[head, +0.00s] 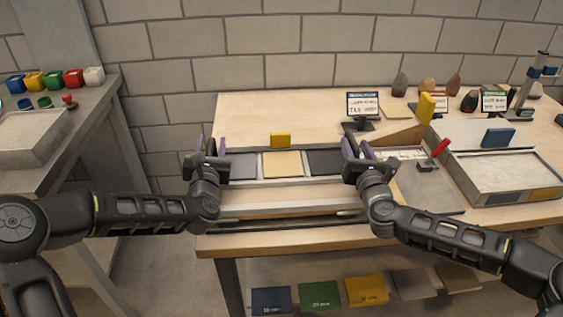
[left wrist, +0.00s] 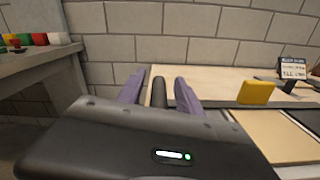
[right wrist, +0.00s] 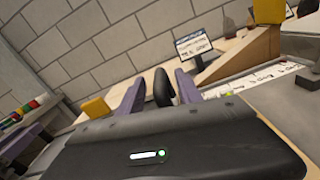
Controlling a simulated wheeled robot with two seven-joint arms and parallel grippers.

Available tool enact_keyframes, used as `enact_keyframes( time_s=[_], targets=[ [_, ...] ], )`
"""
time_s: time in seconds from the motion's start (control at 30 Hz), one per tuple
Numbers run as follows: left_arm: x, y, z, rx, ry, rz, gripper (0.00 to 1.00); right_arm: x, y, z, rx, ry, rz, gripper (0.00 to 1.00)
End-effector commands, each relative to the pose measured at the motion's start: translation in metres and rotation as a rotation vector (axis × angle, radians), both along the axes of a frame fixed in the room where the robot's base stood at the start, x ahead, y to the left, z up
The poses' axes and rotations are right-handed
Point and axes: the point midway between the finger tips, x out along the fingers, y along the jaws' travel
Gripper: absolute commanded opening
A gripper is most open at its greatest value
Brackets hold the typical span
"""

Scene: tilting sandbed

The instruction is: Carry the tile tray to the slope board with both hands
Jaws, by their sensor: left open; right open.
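The tile tray (head: 283,181) lies on the wooden bench, holding a grey, a tan and a dark tile side by side. My left gripper (head: 205,158) is at its left end and my right gripper (head: 358,158) at its right end. Both are open. A dark rounded upright piece, perhaps a tray handle, stands between the purple fingers in the left wrist view (left wrist: 160,92) and in the right wrist view (right wrist: 163,90). I cannot tell whether the fingers touch it. A wooden wedge (head: 395,134), possibly part of the slope board, is right of the tray.
A yellow block (head: 280,140) stands behind the tray. A small sign (head: 363,104) is behind my right gripper. A sand-filled box (head: 505,175) and a red-handled tool (head: 439,149) are at the right. The bench's back left is clear.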

Motion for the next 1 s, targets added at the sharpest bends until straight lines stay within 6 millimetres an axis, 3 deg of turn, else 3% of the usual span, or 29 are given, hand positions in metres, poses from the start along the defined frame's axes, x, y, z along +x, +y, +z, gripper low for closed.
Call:
enact_keyframes(
  time_s=[0.17, 0.63, 0.8, 1.0],
  targets=[
    [-0.017, -0.002, 0.0, 0.001, 0.0, 0.0, 0.42, 0.0, 0.0, 0.0, 0.0, 0.0, 0.0, 0.42],
    [-0.105, -0.012, 0.0, 0.001, 0.0, 0.0, 0.42, 0.0, 0.0, 0.0, 0.0, 0.0, 0.0, 0.42],
    [-0.116, -0.013, 0.0, 0.001, 0.0, 0.001, 0.42, 0.0, 0.0, 0.0, 0.0, 0.0, 0.0, 0.42],
    [-0.117, -0.013, 0.0, 0.0, 0.0, 0.001, 0.42, 0.0, 0.0, 0.0, 0.0, 0.0, 0.0, 0.42]
  ],
)
